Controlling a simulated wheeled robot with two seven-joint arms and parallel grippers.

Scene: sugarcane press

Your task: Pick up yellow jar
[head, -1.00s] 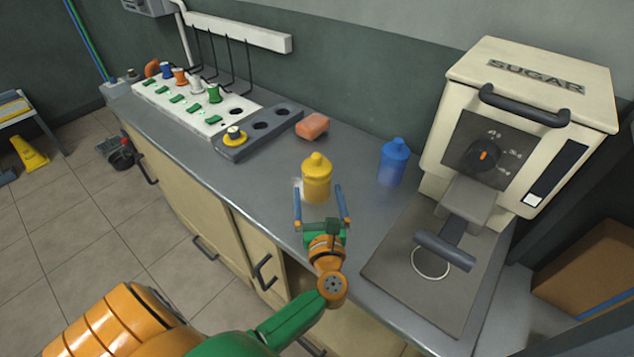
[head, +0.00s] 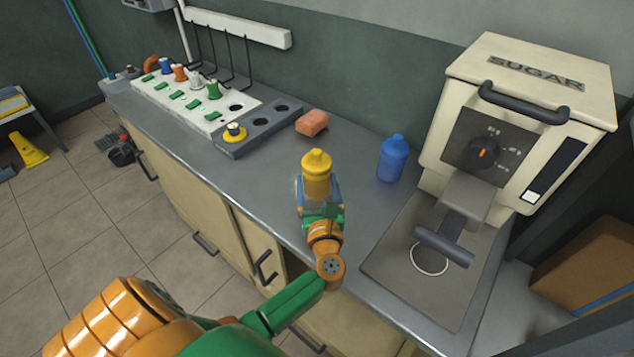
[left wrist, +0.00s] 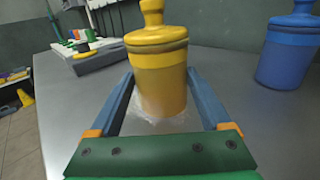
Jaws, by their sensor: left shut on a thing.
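The yellow jar (head: 317,172) stands upright near the front edge of the grey counter. It has a knobbed lid, and it also shows in the left wrist view (left wrist: 158,72). My left gripper (head: 319,193) is shut on the jar, with one blue finger at each side of its lower body. In the left wrist view the fingers (left wrist: 160,100) flank the jar. I cannot clearly tell whether its base touches the counter. My right gripper is in neither view.
A blue jar (head: 393,158) stands to the right, before the sugar press (head: 520,120). An orange block (head: 312,123) lies behind the jar. A grey holder (head: 240,147) and a white panel (head: 190,105) with coloured knobs are at left. The counter between is clear.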

